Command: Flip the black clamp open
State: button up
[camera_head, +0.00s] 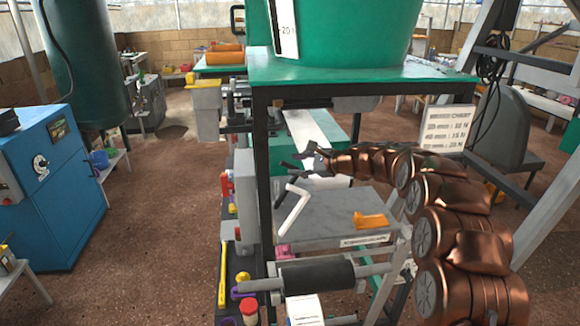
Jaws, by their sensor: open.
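My gripper (299,162) is at the end of my copper-coloured arm, left of the middle of the picture. It is open and small in view, above the back left part of a grey machine top (345,232). I see nothing held between its fingers. Small dark parts show beside the fingertips, next to the dark frame post. I cannot tell which of them, if any, is the black clamp. A bent white handle (292,212) stands just below the gripper, apart from it as far as I can see.
A green-topped stand (330,72) carries a big green vessel (350,30) above the gripper. Its dark post (263,180) stands just left. An orange piece (370,220) lies on the grey top. A black roller (318,275) is in front. Open floor lies left.

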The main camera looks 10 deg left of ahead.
jog(key=v, duration=0.7)
jog(key=shift+s+d, duration=0.2)
jog(key=s+d+n+g+h, duration=0.1)
jog(key=s+n+g+h, duration=0.15)
jog(key=s, duration=0.65)
jog(key=s+d+f+n+g+h, duration=0.1)
jog(key=s+n, duration=0.2)
jog(key=s, duration=0.6)
jog(key=s+d+n+g+h, duration=0.1)
jog(key=s+d+n+g, duration=0.15)
jog(key=s, duration=0.65)
jog(key=s+d+f+n+h, duration=0.2)
jog(key=s+d, duration=0.4)
jog(key=s, duration=0.3)
jog(key=s+d+f+n+g+h, duration=0.1)
jog(key=s+d+f+n+h, duration=0.1)
jog(key=s+d, duration=0.4)
jog(key=s+d+f+n+h, duration=0.2)
jog(key=s+d, duration=0.5)
jog(key=s, duration=0.6)
jog(key=shift+s+f+n+g+h, duration=0.3)
jog(key=shift+s+f+n+h, duration=0.1)
jog(key=shift+f+h, duration=0.55)
